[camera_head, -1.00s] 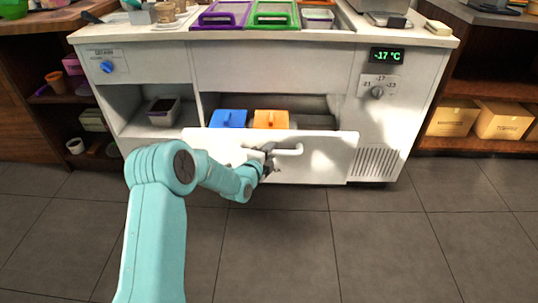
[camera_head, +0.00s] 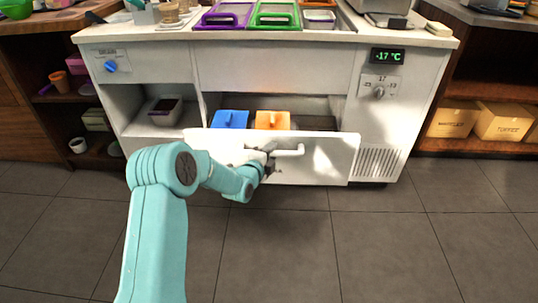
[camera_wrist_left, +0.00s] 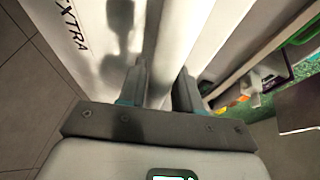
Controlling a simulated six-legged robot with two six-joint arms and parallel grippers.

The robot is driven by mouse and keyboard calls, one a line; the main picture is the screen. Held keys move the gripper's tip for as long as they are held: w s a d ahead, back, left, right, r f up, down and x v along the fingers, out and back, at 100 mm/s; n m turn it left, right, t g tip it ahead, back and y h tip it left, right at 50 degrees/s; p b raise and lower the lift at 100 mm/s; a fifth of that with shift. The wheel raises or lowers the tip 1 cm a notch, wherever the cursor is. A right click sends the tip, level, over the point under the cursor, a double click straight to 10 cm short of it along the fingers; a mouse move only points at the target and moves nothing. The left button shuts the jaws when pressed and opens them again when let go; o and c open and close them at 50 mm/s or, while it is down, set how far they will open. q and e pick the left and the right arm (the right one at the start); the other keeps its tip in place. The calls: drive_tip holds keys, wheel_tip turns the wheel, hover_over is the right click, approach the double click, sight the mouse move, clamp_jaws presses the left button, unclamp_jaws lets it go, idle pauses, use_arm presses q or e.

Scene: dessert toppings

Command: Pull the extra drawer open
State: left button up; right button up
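The extra drawer (camera_head: 325,165) has a white front and stands pulled out from the white counter. Its white bar handle (camera_head: 290,152) is on the front. My left gripper (camera_head: 268,155) is at the left part of this handle. In the left wrist view, the gripper's two fingers (camera_wrist_left: 161,88) are on either side of the handle bar (camera_wrist_left: 168,50) and look closed on it. The letters "XTRA" show on the drawer front (camera_wrist_left: 88,20) there. Inside the drawer are a blue-lidded container (camera_head: 229,119) and an orange-lidded one (camera_head: 272,120). My right gripper is not in view.
The counter (camera_head: 280,65) has a temperature display (camera_head: 387,56) and knob at right. An open shelf bay with a dark-filled container (camera_head: 164,111) is left of the drawer. Cardboard boxes (camera_head: 502,120) sit on the right shelf. The tiled floor (camera_head: 380,250) before the drawer is clear.

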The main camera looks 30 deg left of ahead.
use_arm(q)
drive_tip(key=p+v, duration=0.3)
drive_tip(key=v, duration=1.3)
drive_tip(key=shift+s, duration=0.2)
